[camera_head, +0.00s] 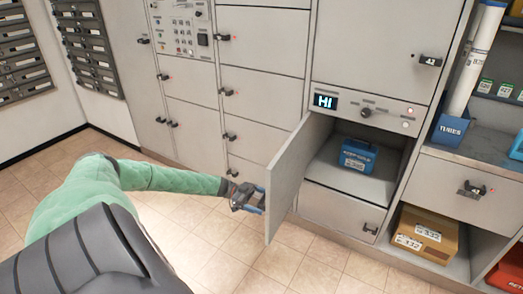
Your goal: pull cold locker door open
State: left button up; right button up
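The cold locker door (290,182) is a grey panel hinged at its left side, below a control strip with a lit "HI" display (325,101). It stands swung well out from the cabinet, and the compartment (350,185) behind it is open to view. A blue box (358,155) with a white label sits inside. My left gripper (251,199) is at the outer face of the door, near its free edge. The door handle is hidden there, and I cannot see whether the fingers are closed on it. My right gripper is not in view.
Closed grey lockers (262,45) with black latches fill the wall. A drawer front (340,215) is below the open compartment. At right are a blue tubes bin (450,129), a counter and a cardboard box (426,233) on a low shelf. The tiled floor (325,270) in front is clear.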

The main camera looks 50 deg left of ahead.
pick_arm(q)
jog(key=b+v, duration=0.1)
jog(key=v, duration=0.6)
jog(key=shift+a, duration=0.3)
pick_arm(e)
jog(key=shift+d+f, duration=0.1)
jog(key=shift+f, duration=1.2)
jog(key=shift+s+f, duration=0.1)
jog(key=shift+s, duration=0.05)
